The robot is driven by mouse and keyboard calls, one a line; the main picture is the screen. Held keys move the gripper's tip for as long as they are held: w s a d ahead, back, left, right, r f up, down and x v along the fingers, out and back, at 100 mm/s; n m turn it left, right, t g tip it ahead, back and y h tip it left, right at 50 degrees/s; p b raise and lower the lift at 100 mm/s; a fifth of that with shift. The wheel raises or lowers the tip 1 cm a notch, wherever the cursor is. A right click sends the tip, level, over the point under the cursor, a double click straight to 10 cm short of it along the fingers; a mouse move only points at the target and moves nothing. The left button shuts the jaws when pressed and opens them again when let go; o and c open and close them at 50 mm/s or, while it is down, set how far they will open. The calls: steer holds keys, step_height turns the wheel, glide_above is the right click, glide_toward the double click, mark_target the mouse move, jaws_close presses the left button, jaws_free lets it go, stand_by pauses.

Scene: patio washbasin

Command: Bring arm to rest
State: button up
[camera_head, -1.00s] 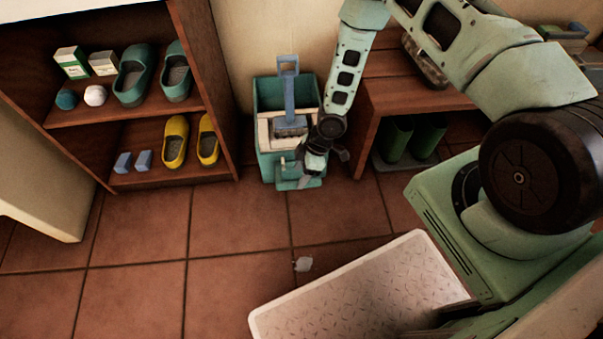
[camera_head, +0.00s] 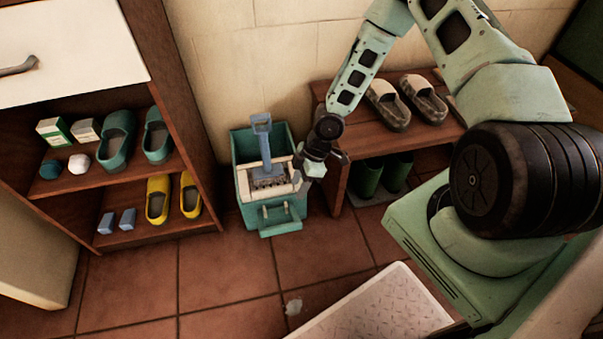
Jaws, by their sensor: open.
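My arm comes from the right of the view, arches over and hangs down at the upper middle. My gripper (camera_head: 325,172) is at its lower end, small and dark, open, with nothing seen in it. It is in front of the right edge of a teal bin (camera_head: 243,148) as seen from here. I cannot tell whether the two touch. A blue-handled tool (camera_head: 263,140) stands upright in the bin's pale upper part.
A wooden bench (camera_head: 352,122) with grey slippers (camera_head: 388,108) and dark green boots (camera_head: 367,178) stands close right of the gripper. A wooden shelf unit (camera_head: 75,192) with clogs (camera_head: 117,140) is at left. A crumpled pale scrap (camera_head: 293,306) lies on the open tiled floor.

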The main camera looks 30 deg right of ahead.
steer(key=shift+v, duration=0.8)
steer(key=s+a+r+m+h, duration=0.1)
steer(key=s+a+r+h, duration=0.15)
steer(key=r, duration=0.75)
steer(key=s+a+r+m+h, duration=0.15)
steer(key=a+r, duration=0.25)
steer(key=r, duration=0.6)
steer(key=s+a+r+m, duration=0.2)
steer(key=s+a+r, duration=0.2)
steer(key=s+r, duration=0.35)
steer(key=s+a+r+m, duration=0.2)
steer(key=s+a+r, duration=0.1)
steer(key=s+r, duration=0.5)
step_height(320, 180, up, 24)
steer(key=s+p, duration=0.1)
steer(key=p, duration=2.4)
steer(key=shift+a+p, duration=0.25)
steer(key=shift+p, duration=0.1)
